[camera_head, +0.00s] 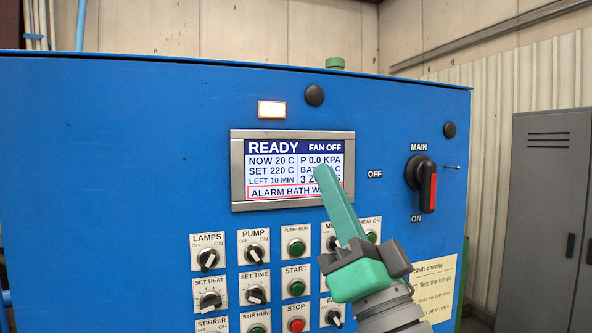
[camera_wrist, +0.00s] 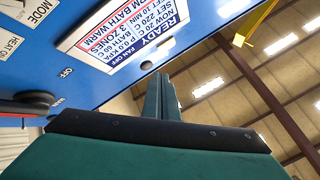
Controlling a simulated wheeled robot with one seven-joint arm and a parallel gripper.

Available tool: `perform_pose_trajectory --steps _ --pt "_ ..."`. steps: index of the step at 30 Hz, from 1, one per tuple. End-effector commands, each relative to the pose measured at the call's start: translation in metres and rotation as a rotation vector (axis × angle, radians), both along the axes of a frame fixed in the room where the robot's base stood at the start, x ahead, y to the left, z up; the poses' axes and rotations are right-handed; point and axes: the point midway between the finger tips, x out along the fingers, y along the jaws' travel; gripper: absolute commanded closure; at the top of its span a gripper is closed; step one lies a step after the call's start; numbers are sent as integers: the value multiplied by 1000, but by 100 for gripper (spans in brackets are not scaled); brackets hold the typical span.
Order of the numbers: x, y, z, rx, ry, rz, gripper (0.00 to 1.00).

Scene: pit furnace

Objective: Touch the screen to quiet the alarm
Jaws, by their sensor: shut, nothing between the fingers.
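The screen (camera_head: 270,190) is set in a grey frame on the blue panel. It reads READY, FAN OFF, and a red-outlined bottom line reads ALARM BATH WARM, its end partly hidden. My green gripper (camera_head: 323,170) is shut and empty, its fingers pointing up over the right part of the screen. They cover parts of the BATH and ZONES lines. Whether the tip touches the glass I cannot tell. In the wrist view the screen (camera_wrist: 130,30) shows upside down, and the shut fingers (camera_wrist: 158,80) rise below it in the picture.
Below the screen are several knobs and buttons, including the green START button (camera_head: 295,280) and red STOP button (camera_head: 297,325); my gripper hides some. The MAIN switch (camera_head: 421,184) is at right, its red handle down toward ON. A lamp (camera_head: 272,110) glows above the screen.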

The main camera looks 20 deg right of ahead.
Motion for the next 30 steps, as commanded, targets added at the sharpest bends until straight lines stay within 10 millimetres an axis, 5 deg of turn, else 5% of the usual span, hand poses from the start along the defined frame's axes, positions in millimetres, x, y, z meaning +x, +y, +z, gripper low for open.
perform_pose_trajectory --steps 10,30 --pt "10 0 0 1 2 1 100" --pt "83 5 -1 1 2 5 100"
